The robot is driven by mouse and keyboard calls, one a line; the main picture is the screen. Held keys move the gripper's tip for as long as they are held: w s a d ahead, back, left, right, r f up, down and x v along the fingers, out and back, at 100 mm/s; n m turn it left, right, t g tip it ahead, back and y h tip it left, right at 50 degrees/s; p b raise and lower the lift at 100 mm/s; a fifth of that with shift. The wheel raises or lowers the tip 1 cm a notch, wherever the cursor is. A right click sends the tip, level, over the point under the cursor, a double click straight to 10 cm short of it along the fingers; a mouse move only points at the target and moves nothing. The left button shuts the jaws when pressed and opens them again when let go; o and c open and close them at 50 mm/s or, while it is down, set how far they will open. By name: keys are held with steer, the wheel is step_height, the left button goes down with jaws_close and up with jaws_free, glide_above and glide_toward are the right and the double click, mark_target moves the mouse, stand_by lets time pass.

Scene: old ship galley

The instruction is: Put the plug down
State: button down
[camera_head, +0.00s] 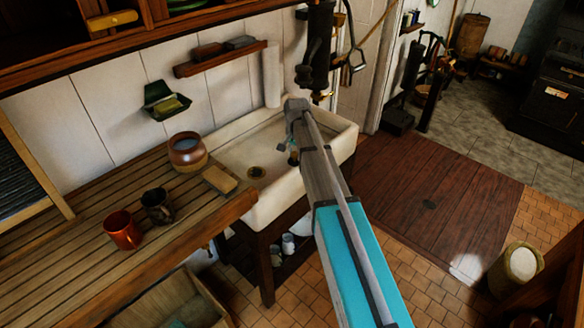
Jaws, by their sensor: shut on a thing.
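My arm reaches over the white sink (332,153) from the lower right. My gripper (293,150) is small in the view and partly hidden by my arm. It is shut on a small brownish thing, which I take to be the plug (294,159). The plug is above the right part of the basin, to the right of the round drain hole (256,172). Its details are too small to tell, and I cannot tell its exact height. The drain hole is open to view.
A slatted wooden drainboard (90,267) left of the sink bears a red mug (122,230), a dark mug (157,206), a brown pot (187,151) and a tan block (220,179) near the sink's edge. A dark pump (318,50) stands behind the sink.

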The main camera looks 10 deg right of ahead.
mark_target(293, 157)
steer(key=shift+w+a+f+b, duration=0.15)
steer(key=shift+w+f+b, duration=0.35)
steer(key=shift+w+f, duration=0.3)
steer(key=shift+s, duration=0.1)
steer(key=shift+w+f+b, duration=0.45)
steer(key=shift+f+b, duration=0.3)
steer(key=shift+f, duration=0.05)
steer(key=shift+s+f+b, duration=0.1)
steer(key=shift+f+b, duration=1.15)
steer(key=shift+c, duration=1.9)
jaws_free()
